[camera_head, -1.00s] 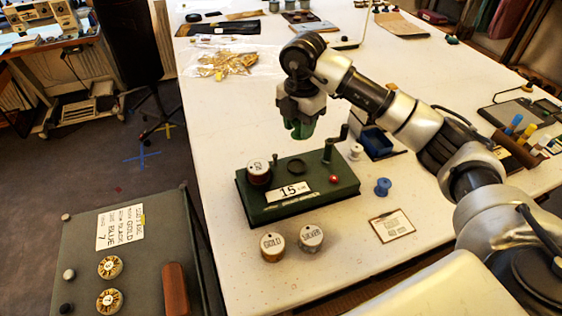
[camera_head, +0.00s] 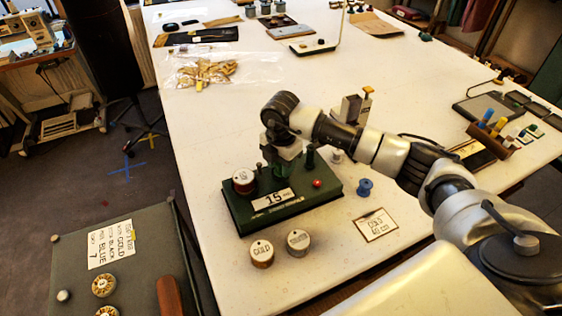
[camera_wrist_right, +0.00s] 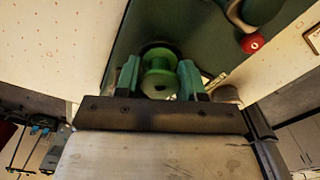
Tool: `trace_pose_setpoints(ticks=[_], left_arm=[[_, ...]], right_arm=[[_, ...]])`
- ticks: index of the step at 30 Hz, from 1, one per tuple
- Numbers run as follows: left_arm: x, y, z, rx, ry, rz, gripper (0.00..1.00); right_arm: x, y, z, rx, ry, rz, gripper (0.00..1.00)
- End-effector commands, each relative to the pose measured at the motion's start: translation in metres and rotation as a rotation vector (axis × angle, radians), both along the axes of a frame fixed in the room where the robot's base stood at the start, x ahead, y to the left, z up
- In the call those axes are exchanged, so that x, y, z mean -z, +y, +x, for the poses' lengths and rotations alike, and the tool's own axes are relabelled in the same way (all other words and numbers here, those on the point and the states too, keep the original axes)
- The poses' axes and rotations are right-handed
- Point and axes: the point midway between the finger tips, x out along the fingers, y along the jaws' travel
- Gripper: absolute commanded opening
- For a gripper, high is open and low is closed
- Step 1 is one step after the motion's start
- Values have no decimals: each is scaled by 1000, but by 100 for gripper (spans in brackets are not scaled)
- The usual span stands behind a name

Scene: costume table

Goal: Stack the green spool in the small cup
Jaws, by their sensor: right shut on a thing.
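My right gripper (camera_head: 278,172) is over the green box (camera_head: 250,217) with the "15" sign, low near its top. In the right wrist view its two fingers (camera_wrist_right: 159,78) are shut on the green spool (camera_wrist_right: 158,62), one on each side. In the head view the spool is mostly hidden by the gripper. A dark round rim (camera_wrist_right: 154,44), which may be the small cup, shows just behind the spool in the wrist view. I cannot tell whether the spool is inside it or above it. My left gripper is not in view.
On the box are a labelled tin (camera_head: 244,181), a red button (camera_head: 317,183) and an upright crank handle (camera_head: 310,158). A blue spool (camera_head: 364,187) and a white spool (camera_head: 336,156) stand right of it. A gold tin (camera_head: 262,254) and silver tin (camera_head: 298,241) stand in front.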

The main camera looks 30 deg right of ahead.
Motion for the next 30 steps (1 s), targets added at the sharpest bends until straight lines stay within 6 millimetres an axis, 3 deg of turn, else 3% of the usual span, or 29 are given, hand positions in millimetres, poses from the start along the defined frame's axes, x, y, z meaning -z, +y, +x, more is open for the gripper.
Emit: trace_pose_setpoints(ticks=[9, 10, 15, 23, 26, 30], left_arm=[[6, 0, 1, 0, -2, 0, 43], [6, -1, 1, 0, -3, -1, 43], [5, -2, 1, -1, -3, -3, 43], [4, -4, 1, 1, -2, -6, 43], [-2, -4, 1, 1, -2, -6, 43], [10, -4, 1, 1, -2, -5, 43]], right_arm=[[8, 0, 0, 0, 0, 0, 17], [7, 0, 0, 0, 0, 0, 40], [6, 0, 0, 0, 0, 0, 64], [5, 0, 0, 0, 0, 0, 64], [-3, 0, 0, 0, -1, 0, 64], [-20, -1, 1, -1, -6, -1, 64]])
